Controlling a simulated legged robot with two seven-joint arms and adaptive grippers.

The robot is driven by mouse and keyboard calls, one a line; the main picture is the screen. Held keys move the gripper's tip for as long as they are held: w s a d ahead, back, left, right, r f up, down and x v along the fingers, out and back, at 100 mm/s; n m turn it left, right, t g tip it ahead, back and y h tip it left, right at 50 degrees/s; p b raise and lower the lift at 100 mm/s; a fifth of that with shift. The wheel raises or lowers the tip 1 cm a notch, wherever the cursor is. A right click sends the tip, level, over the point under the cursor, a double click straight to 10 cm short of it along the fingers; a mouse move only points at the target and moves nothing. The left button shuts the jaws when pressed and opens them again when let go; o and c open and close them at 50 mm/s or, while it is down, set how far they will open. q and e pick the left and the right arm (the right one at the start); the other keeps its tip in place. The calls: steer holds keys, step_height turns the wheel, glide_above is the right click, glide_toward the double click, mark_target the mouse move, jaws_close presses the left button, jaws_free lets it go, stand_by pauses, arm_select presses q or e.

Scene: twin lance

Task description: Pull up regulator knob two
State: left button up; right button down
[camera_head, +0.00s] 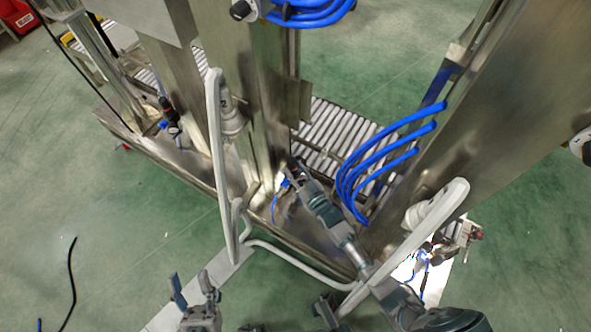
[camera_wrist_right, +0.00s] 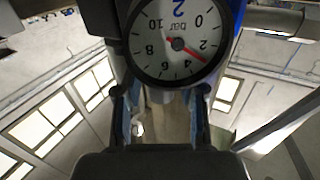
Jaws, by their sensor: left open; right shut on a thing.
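My right gripper (camera_head: 292,180) reaches from the lower right to the middle regulator on the machine's frame. In the right wrist view my right gripper (camera_wrist_right: 160,105) has its two dark fingers just below a round pressure gauge (camera_wrist_right: 178,42). The gripper is shut on regulator knob two, which is mostly hidden by the fingers and gauge. My left gripper (camera_head: 192,288) is open and empty at the lower left, above the floor and apart from the machine.
Pale bent tube rails (camera_head: 219,150) stand in front of the machine, with another (camera_head: 445,205) beside my right arm. Blue hoses (camera_head: 365,165) hang right of the gripper. Another regulator (camera_head: 168,110) sits further left. A roller conveyor (camera_head: 335,130) runs behind.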

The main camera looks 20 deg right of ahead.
arm_select(q)
steer(key=shift+a, duration=0.1)
arm_select(e)
steer(key=shift+r, duration=0.1)
steer(key=shift+r+p, duration=0.55)
steer(key=shift+p, duration=0.05)
steer(key=shift+r, duration=0.15)
arm_select(q)
steer(key=shift+w+d+f+m+g, duration=0.15)
steer(key=shift+w+d+f+g, duration=0.05)
steer(key=shift+w+f+g, duration=0.5)
steer(key=shift+w+d+f+m+g, duration=0.15)
steer(key=shift+w+f+g, duration=0.35)
steer(key=shift+g, duration=0.3)
arm_select(e)
steer(key=shift+w, duration=0.1)
steer(key=c, duration=0.7)
jaws_free()
arm_select(q)
steer(key=shift+w, duration=0.1)
